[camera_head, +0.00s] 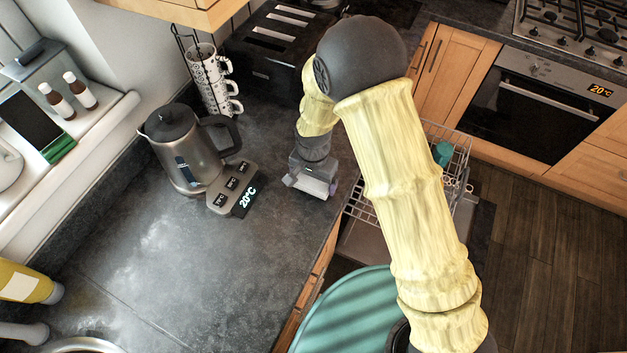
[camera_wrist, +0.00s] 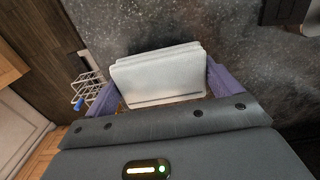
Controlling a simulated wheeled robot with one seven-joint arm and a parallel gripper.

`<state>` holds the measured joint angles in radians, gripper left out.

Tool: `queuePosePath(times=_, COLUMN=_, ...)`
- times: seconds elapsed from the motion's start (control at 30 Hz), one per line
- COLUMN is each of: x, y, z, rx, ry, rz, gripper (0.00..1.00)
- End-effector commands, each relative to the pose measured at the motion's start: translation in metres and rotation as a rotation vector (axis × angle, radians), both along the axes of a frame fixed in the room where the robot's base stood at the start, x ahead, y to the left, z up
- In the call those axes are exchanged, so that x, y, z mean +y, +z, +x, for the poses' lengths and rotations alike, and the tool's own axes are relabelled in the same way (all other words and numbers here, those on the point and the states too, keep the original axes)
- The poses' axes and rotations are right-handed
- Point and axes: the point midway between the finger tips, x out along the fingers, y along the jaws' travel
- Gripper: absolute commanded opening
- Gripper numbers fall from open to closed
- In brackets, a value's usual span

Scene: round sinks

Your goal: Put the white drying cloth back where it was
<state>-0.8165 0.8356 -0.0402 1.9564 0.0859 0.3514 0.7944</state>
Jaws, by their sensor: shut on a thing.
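The white cloth (camera_wrist: 158,72) is a folded, flat pad held between the two purple fingers of my gripper (camera_wrist: 160,88) in the wrist view. In the head view the cloth (camera_head: 313,188) shows as a small white slab at the lower end of my gripper (camera_head: 311,181). My gripper points down over the dark worktop, near its right edge and to the right of the kettle. I cannot tell whether the cloth touches the worktop.
A grey kettle (camera_head: 183,150) stands on its base (camera_head: 235,190) left of my gripper. Stacked cups (camera_head: 209,75) and a black toaster (camera_head: 275,45) are behind. An open dishwasher rack (camera_head: 361,203) lies to the right, below the worktop (camera_head: 160,265), whose front-left part is clear.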

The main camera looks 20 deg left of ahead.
Motion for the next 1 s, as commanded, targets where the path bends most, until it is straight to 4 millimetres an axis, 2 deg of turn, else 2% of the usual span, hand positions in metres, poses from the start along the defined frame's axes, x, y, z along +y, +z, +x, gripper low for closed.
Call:
queuePosePath(times=0.13, x=0.0, y=-0.014, z=0.0, rx=0.001, ry=0.0, rz=-0.001, gripper=0.69)
queuePosePath(times=0.53, x=0.0, y=-0.02, z=0.0, rx=-0.001, ry=0.0, rz=0.001, gripper=0.69)
queuePosePath(times=0.57, x=0.0, y=-0.019, z=0.0, rx=-0.001, ry=0.0, rz=0.001, gripper=0.94)
queuePosePath(times=0.6, x=0.0, y=-0.019, z=0.0, rx=-0.001, ry=0.0, rz=0.001, gripper=1.0)
queuePosePath(times=1.0, x=0.0, y=-0.012, z=0.0, rx=-0.002, ry=0.0, rz=0.002, gripper=1.0)
